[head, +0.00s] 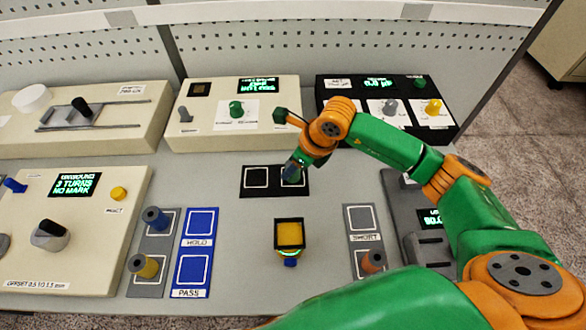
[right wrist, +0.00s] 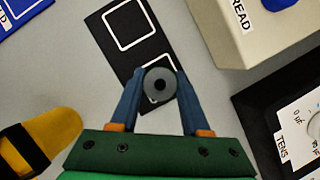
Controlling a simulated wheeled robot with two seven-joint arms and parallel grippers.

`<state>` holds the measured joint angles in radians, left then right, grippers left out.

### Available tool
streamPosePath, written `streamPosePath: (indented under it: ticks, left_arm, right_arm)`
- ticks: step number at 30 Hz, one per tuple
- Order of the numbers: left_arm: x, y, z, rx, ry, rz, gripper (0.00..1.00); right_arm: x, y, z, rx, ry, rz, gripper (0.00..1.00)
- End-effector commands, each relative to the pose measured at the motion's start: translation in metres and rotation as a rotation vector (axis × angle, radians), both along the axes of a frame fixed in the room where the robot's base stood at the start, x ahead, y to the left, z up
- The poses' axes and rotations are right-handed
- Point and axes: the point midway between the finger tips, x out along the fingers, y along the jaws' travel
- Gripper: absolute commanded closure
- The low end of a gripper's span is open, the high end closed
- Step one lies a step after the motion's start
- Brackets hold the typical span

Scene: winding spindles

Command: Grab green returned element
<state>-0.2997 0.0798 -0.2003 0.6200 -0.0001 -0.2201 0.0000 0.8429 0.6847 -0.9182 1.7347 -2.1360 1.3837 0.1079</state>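The returned element is a round grey-green spindle (right wrist: 160,84) with a dark hole, seen end-on in the right wrist view. It stands over the right-hand white square of a black two-square pad (head: 262,193); the pad also shows in the right wrist view (right wrist: 112,60). My right gripper (right wrist: 160,78) has its two blue fingers on either side of the spindle, with no clear gap, so it looks shut on it. In the head view the right gripper (head: 294,170) is at the same square and mostly hides the spindle. My left gripper is out of view.
A yellow-topped, black-framed block (head: 289,234) stands in front of the pad. Blue (head: 155,218) and yellow (head: 145,266) spindles stand on a grey pad at left, beside the blue HOLD/PASS pad (head: 194,254). An orange spindle (head: 373,262) stands at right. Consoles line the back.

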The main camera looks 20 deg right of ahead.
Motion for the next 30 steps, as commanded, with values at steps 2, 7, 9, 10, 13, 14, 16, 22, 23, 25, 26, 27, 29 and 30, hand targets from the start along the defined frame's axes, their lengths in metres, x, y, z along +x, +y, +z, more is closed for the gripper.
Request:
streamPosePath:
  ticks: [2, 7, 9, 10, 13, 14, 16, 22, 23, 25, 26, 27, 29, 30]
  left_arm:
    - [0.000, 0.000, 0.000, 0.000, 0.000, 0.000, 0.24]
    - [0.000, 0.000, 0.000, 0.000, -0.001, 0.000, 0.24]
    - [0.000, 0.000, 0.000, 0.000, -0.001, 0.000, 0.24]
    - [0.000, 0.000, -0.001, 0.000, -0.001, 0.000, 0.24]
    - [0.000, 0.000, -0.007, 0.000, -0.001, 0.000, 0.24]
    - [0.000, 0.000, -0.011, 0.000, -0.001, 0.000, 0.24]
    - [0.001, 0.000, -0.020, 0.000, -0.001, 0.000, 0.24]
    - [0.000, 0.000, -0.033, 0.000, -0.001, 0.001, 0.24]
    - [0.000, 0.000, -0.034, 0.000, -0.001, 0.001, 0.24]
    - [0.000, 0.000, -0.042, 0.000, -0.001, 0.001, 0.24]
    - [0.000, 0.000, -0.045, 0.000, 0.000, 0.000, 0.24]
    - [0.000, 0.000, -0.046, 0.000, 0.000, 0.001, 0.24]
    - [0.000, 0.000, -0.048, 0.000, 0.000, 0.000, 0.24]
    - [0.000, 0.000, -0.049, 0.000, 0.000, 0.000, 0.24]
  right_arm:
    - [0.000, 0.000, 0.000, 0.000, 0.000, 0.000, 1.00]
    - [0.000, 0.000, 0.000, 0.001, -0.001, 0.000, 1.00]
    - [0.000, 0.000, 0.001, 0.001, -0.001, 0.000, 1.00]
    - [0.000, 0.000, 0.001, 0.001, -0.001, 0.000, 1.00]
    - [0.001, 0.000, 0.007, 0.002, -0.004, 0.001, 1.00]
    - [0.001, 0.000, 0.010, 0.000, -0.005, 0.001, 1.00]
    - [0.002, 0.000, 0.022, 0.001, -0.008, 0.001, 1.00]
    - [-0.037, 0.010, 0.075, 0.000, -0.011, 0.007, 1.00]
    - [-0.043, 0.012, 0.084, 0.001, -0.011, 0.006, 1.00]
    - [-0.064, 0.017, 0.094, -0.001, -0.011, 0.009, 1.00]
    - [-0.074, 0.019, 0.097, -0.005, -0.012, 0.009, 1.00]
    - [-0.085, 0.023, 0.105, -0.001, -0.010, 0.010, 1.00]
    - [-0.101, 0.027, 0.113, -0.002, -0.011, 0.010, 1.00]
    - [-0.109, 0.029, 0.117, -0.002, -0.010, 0.009, 1.00]
